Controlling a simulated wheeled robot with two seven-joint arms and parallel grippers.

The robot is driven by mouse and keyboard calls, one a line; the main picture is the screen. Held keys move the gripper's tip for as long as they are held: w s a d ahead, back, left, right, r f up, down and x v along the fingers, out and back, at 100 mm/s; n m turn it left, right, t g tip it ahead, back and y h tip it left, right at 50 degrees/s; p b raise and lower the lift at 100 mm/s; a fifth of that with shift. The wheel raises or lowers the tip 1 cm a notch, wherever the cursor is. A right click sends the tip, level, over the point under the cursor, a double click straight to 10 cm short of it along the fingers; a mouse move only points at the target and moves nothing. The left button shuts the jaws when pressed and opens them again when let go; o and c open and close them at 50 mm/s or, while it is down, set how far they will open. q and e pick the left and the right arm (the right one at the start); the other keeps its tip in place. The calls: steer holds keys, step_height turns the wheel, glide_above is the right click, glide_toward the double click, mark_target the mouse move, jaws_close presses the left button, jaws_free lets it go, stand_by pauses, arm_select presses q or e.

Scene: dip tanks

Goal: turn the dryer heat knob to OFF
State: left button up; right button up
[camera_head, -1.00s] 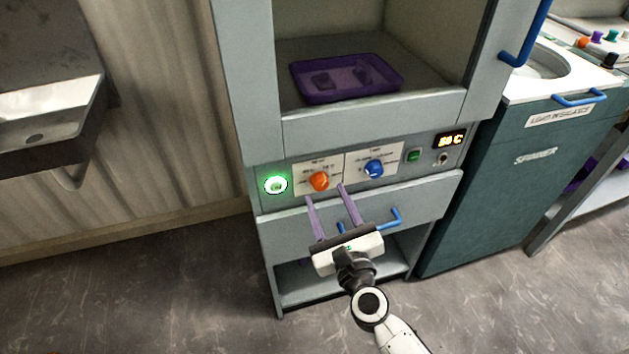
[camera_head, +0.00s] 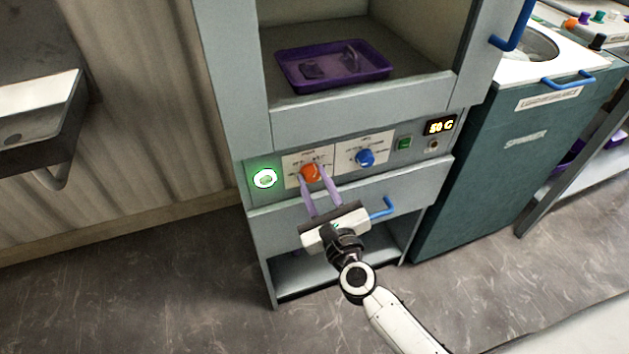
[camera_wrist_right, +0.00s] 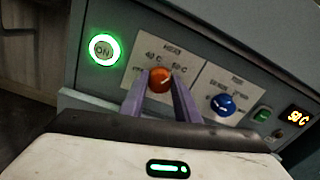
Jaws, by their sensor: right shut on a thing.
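The orange heat knob (camera_head: 310,172) is on the left label plate of the dryer's control panel (camera_head: 377,178). In the right wrist view the orange knob (camera_wrist_right: 159,79) sits between my purple fingertips. My right gripper (camera_head: 312,180) is shut on this knob, coming from below and in front. Small markings, including 40 C and 50 C, show above the knob in the wrist view; the knob's exact pointer direction is hard to tell. The display (camera_head: 440,126) seems to read 50 C. My left gripper is not in view.
A lit green ON button (camera_head: 265,179) is left of the knob, and a blue knob (camera_head: 365,157) is to its right. A blue drawer handle (camera_head: 382,208) lies just right of my gripper. A purple tray (camera_head: 333,85) stands in the dryer opening above.

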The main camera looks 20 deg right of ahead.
steer(key=n, duration=0.4)
steer(key=shift+a+n+p, duration=0.1)
steer(key=shift+n+p, duration=0.3)
steer(key=n, duration=0.3)
steer(key=shift+n+p, duration=0.4)
steer(key=shift+n, duration=0.9)
steer(key=n+p, duration=0.2)
steer(key=n, duration=0.2)
steer(key=shift+f+n+y, duration=0.15)
steer(key=shift+n+y, duration=0.15)
steer(key=n+p, duration=0.1)
steer(key=n, duration=0.2)
steer(key=shift+n, duration=0.4)
arm_select(q)
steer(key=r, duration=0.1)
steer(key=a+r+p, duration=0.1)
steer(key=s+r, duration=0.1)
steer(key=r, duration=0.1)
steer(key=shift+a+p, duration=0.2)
steer(key=shift+p, duration=0.1)
arm_select(e)
steer(key=n, duration=0.5)
steer(key=shift+f, duration=0.15)
steer(key=shift+n, duration=0.4)
